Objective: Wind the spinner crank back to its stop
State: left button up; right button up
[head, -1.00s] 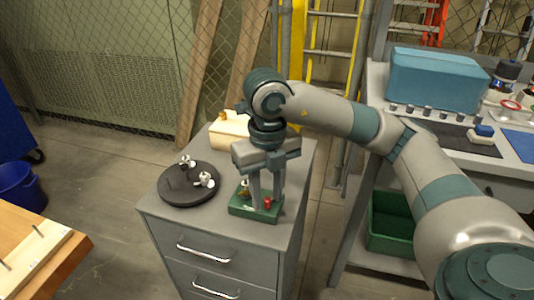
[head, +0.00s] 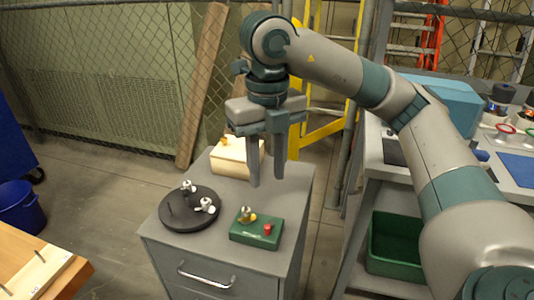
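A green box (head: 257,235) sits on the front right of a grey drawer cabinet's top. It carries a small brass-coloured piece (head: 247,214) at its back left and a red knob (head: 267,229) at its right. I cannot tell for sure which part is the spinner crank, or how far it is turned. My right gripper (head: 266,183) hangs above and behind the green box, fingers down. Its two fingers are apart with nothing between them, and they appear clear of the box. My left gripper is out of view.
A black round plate (head: 170,219) with white-and-metal fittings lies left of the green box. A pale wooden box (head: 230,163) with an orange knob stands behind, close to my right gripper. A grey bench with a blue case (head: 455,103) is at right.

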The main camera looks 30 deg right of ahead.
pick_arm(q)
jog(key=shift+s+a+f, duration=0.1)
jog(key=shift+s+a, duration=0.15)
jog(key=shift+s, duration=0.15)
pick_arm(e)
notch_tip(320, 180, up, 3)
jog(key=shift+f, duration=0.2)
